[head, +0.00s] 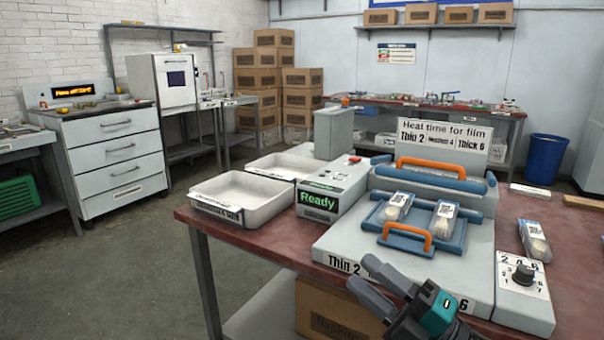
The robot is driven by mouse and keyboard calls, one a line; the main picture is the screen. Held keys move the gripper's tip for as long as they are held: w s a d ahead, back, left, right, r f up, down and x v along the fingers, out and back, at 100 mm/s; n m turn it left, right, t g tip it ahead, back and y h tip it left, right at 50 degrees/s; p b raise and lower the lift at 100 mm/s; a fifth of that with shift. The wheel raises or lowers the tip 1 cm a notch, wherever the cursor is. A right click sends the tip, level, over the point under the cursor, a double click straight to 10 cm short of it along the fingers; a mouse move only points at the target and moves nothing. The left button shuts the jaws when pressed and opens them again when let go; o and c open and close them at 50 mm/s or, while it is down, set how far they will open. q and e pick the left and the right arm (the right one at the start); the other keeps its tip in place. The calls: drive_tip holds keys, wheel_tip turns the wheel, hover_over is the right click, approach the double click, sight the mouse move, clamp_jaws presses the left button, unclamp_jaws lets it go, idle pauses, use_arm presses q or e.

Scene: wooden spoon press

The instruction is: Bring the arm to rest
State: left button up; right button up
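My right gripper (362,273) shows at the bottom of the head view, in front of the near edge of the red-topped bench (250,235). Its two dark grey fingers are apart, with nothing seen between them. They overlap the front face of the press in the picture; I cannot tell whether they touch it. The grey press (345,236) has a blue upper part with an orange handle (430,167). A blue tray (382,215) with an orange handle lies on it, holding two clear packets (397,207) with printed labels. My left gripper is not in view.
A "Ready" box (333,188) and white trays (236,194) stand left of the press. A dial box (524,290) and another packet (534,240) are at its right. A heat time sign (445,138) stands behind. A cardboard box (335,312) sits below. Floor at left is clear.

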drive_tip(key=s+d+f+m+g+h, duration=0.1)
drive_tip(key=s+d+f+m+h, duration=0.1)
drive_tip(key=s+f+m+h, duration=0.5)
drive_tip(key=s+d+f+m+g+h, duration=0.1)
drive_tip(key=s+f+m+h, duration=0.15)
drive_tip(key=f+m, duration=0.8)
drive_tip(key=s+d+f+m+g+h, duration=0.1)
drive_tip(key=s+d+f+m+h, duration=0.1)
drive_tip(key=s+f+m+h, duration=0.6)
use_arm(q)
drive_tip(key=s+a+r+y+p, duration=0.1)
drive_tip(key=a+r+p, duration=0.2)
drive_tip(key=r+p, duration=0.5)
drive_tip(key=p, duration=0.4)
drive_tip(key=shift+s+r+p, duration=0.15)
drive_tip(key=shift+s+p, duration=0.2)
use_arm(e)
wheel_tip(320, 180, up, 6)
drive_tip(key=w+d+y, duration=0.2)
drive_tip(key=shift+d+r+n, duration=0.15)
drive_tip(key=shift+d+n, duration=0.2)
drive_tip(key=shift+n, duration=0.1)
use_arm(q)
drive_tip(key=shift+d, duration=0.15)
use_arm(e)
drive_tip(key=shift+w, duration=0.1)
